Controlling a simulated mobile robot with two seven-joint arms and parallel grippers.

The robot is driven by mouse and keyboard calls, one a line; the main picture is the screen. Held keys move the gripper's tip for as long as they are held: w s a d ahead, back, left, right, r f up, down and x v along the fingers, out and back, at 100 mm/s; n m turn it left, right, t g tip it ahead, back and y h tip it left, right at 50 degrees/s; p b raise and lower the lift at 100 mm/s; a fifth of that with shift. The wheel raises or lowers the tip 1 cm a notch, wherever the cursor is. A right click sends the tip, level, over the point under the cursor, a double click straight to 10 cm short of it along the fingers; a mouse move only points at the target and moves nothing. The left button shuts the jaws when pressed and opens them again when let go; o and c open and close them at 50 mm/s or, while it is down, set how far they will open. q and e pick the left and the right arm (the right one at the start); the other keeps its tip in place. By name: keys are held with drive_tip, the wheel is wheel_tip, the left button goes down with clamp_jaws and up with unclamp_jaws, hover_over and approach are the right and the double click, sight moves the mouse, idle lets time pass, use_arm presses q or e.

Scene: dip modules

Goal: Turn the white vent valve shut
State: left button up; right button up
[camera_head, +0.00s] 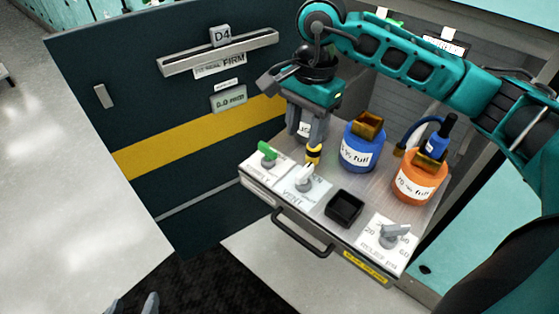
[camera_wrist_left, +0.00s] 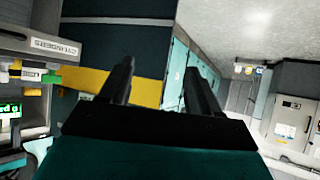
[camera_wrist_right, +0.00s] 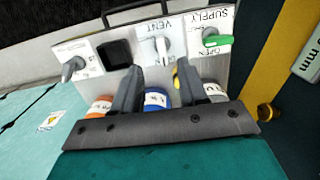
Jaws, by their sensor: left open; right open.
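The white vent valve (camera_head: 304,180) is a small lever handle on the VENT plate, at the front of the grey drawer-like module. It also shows in the right wrist view (camera_wrist_right: 163,46), just past the fingertips, its handle running along the view's vertical. My right gripper (camera_head: 305,142) is open and empty, pointing down above and behind the valve, not touching it. Its two fingers also show in the right wrist view (camera_wrist_right: 157,70). My left gripper (camera_wrist_left: 158,68) is open and empty, away from the module; its tips show at the bottom left of the head view (camera_head: 132,305).
The green supply valve (camera_head: 267,152) is left of the vent. A black square cup (camera_head: 345,207) and a grey regulator knob (camera_head: 392,234) are to its right. Blue (camera_head: 362,148) and orange (camera_head: 418,178) bottles stand behind. A yellow-black fitting (camera_head: 313,154) is close to the right fingers.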

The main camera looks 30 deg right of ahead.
sight(305, 170)
drive_tip(key=shift+h, duration=0.5)
drive_tip(key=f, duration=0.4)
drive_tip(key=d+f+b, duration=0.1)
drive_tip(key=f, duration=0.7)
drive_tip(key=shift+w+d+f+b, duration=0.1)
drive_tip(key=shift+w+d+b, duration=0.15)
drive_tip(key=shift+w+b, duration=0.1)
clamp_jaws()
